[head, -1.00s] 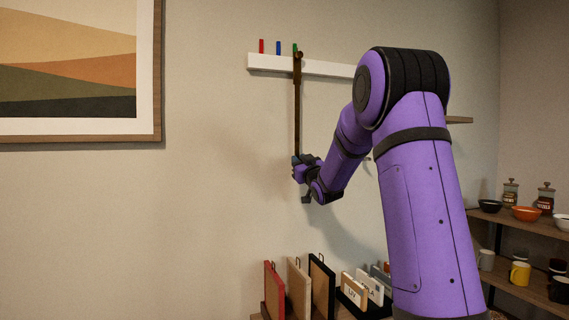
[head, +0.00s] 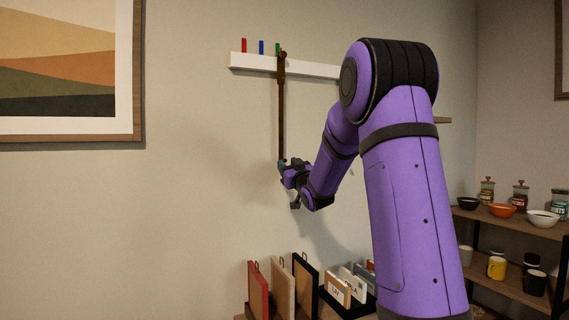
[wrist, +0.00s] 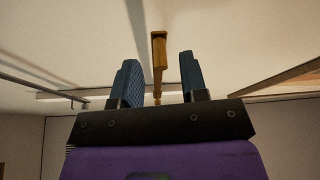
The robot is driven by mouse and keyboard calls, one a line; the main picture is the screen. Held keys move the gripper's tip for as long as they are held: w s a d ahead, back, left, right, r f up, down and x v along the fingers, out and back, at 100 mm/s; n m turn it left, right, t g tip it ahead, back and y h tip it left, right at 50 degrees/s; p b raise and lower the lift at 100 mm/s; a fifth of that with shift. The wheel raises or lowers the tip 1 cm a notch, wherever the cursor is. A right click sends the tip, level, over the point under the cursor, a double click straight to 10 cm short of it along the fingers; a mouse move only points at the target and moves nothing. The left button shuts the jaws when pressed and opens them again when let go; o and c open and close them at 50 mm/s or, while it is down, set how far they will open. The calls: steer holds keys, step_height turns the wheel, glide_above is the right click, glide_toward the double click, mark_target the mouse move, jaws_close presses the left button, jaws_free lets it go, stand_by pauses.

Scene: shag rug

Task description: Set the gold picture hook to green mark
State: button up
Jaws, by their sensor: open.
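The gold picture hook (head: 281,115) is a long thin rod, dark in the head view. It hangs upright from the white rail (head: 325,70) on the wall, its top just right of and partly in front of the green mark (head: 277,48). My gripper (head: 284,164) is at the rod's lower end. In the wrist view the hook (wrist: 159,55) shows gold between the two blue fingers of my gripper (wrist: 158,65). The fingers are open, with a gap on both sides of it. Whether the hook sits exactly at the green mark I cannot tell.
A red mark (head: 243,45) and a blue mark (head: 261,47) stand left of the green one. A framed picture (head: 136,80) hangs at the left. Several upright frames (head: 281,285) stand below my gripper. A shelf (head: 510,222) with bowls and mugs is at the right.

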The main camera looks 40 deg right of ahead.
steer(key=v, duration=0.7)
steer(key=shift+s, duration=0.15)
steer(key=shift+f, duration=0.1)
steer(key=shift+a, duration=0.15)
steer(key=s+a+f+m+g, duration=0.1)
steer(key=s+a+g, duration=0.3)
steer(key=a, duration=0.3)
steer(key=s+a+f+m+g, duration=0.1)
steer(key=s+a+g, duration=0.3)
steer(key=a, duration=0.4)
steer(key=s+a+f+g+y, duration=0.1)
steer(key=s+a+f+g, duration=0.1)
steer(key=s, duration=0.6)
steer(key=s+a+f+n+g+y, duration=0.1)
steer(key=s+a+f+g, duration=0.2)
steer(key=s+a, duration=0.3)
steer(key=s+a+f+g+y, duration=0.2)
steer(key=s+a, duration=0.3)
steer(key=s, duration=0.4)
steer(key=shift+s+f+n+g, duration=0.35)
steer(key=shift+n+g, duration=0.05)
steer(key=shift+g, duration=0.5)
steer(key=shift+o, duration=0.4)
steer(key=shift+d, duration=0.1)
